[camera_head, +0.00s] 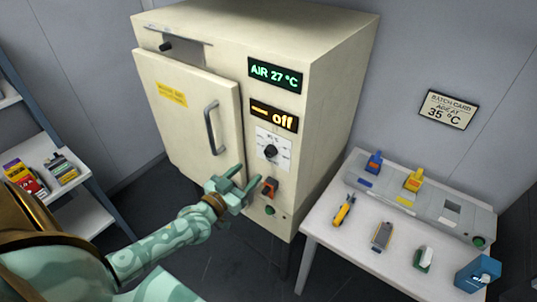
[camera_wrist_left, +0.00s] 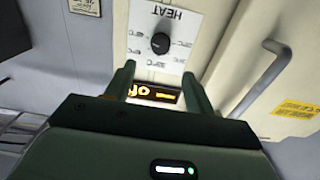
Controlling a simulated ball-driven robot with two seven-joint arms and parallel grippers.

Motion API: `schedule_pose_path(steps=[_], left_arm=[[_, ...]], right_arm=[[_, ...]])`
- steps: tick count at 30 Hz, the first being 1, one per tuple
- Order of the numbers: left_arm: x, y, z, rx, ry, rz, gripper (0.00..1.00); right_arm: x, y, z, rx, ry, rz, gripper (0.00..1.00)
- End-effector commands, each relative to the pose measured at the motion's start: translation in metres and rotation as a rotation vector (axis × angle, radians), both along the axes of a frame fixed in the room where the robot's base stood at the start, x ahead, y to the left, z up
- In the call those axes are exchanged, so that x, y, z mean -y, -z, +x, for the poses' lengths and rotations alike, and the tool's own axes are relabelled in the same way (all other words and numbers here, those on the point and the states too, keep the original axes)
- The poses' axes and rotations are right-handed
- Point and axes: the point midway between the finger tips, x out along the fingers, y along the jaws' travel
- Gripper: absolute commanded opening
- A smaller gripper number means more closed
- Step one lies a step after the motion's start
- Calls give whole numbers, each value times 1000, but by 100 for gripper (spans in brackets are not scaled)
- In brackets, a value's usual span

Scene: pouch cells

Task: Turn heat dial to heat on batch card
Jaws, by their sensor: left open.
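The heat dial (camera_head: 270,151) is a black knob on a white plate on the cream cabinet's front, below the off display (camera_head: 273,117). In the left wrist view the dial (camera_wrist_left: 160,43) shows upside down, with HEAT and several temperature marks around it. The batch card (camera_head: 448,110) on the wall reads AGE AT 35 °C. My left gripper (camera_head: 248,176) is open and empty, below and left of the dial in the head view. In the left wrist view its fingertips (camera_wrist_left: 157,74) stand apart from the dial. My right gripper is not in view.
The cabinet door (camera_head: 190,115) with its handle (camera_head: 212,128) looks shut. An orange switch (camera_head: 269,187) and a green button (camera_head: 269,210) sit below the dial. The air display (camera_head: 275,75) reads 27 °C. A white table (camera_head: 345,245) with several small items stands at right.

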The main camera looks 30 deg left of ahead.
Motion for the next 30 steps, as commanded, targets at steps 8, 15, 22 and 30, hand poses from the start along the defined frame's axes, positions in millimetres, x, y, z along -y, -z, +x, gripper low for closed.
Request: schedule_pose_path(steps=[8, 15, 22, 30], left_arm=[[5, 1, 69, 1, 0, 0, 54], [8, 2, 98, -2, 1, 1, 54], [8, 1, 103, -2, 1, 0, 54], [8, 1, 102, -2, 1, 0, 10]], right_arm=[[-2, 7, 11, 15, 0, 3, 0], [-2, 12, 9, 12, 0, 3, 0], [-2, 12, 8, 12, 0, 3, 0], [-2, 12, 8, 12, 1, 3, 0]])
